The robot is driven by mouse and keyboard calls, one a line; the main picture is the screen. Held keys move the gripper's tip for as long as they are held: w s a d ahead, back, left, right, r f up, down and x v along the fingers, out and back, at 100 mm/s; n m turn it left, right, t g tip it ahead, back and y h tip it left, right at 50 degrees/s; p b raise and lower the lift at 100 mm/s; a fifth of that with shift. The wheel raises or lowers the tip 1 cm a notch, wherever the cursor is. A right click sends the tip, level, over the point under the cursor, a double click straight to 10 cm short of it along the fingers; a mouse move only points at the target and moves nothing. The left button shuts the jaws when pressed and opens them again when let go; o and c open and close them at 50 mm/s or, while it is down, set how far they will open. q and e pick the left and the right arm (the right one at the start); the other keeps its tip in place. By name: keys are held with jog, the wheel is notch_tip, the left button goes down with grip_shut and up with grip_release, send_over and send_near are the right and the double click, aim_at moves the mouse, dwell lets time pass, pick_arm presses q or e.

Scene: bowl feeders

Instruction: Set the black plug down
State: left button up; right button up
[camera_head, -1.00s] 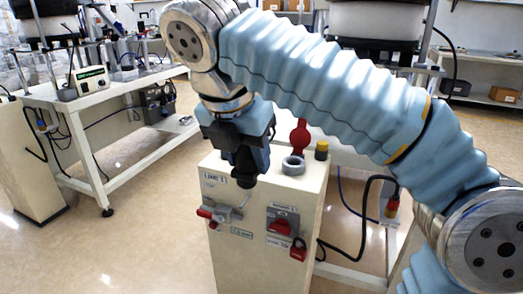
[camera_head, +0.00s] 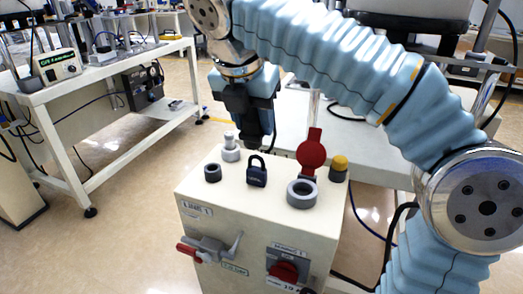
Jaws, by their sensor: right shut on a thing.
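My right gripper (camera_head: 261,138) comes down over the back edge of the cream cabinet (camera_head: 195,192), fingers pointing down. It is shut on a dark thing, which I take to be the black plug; I cannot tell its outline from the dark fingers. The fingertips show above and behind a dark padlock (camera_head: 257,177) on the cabinet top. A small black ring (camera_head: 212,173) lies left of the padlock. My left gripper is out of view.
On the cabinet top also stand a grey stepped peg (camera_head: 230,150), a grey ring (camera_head: 301,194), a red round-headed piece (camera_head: 311,156) and a yellow-capped black piece (camera_head: 338,169). The front carries a red-handled lever (camera_head: 205,249) and red switch (camera_head: 285,270).

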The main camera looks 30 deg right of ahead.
aim_at(255, 110)
jog(key=w+d+f, duration=0.2)
jog(key=f, duration=0.1)
jog(key=w+d+f+b, duration=0.1)
jog(key=w+f, duration=0.1)
jog(key=f, duration=0.2)
jog(key=w+d+f+b, duration=0.1)
jog(key=w+d+f, duration=0.1)
jog(key=f, duration=0.1)
jog(key=shift+w+d+f, duration=0.15)
jog(key=shift+w+d, duration=0.15)
jog(key=shift+w, duration=0.1)
jog(key=shift+f, duration=0.2)
jog(key=shift+f, duration=0.15)
jog(key=o, duration=1.2)
jog(key=shift+c, duration=0.2)
jog(key=p+v, duration=0.3)
jog(key=v, duration=0.9)
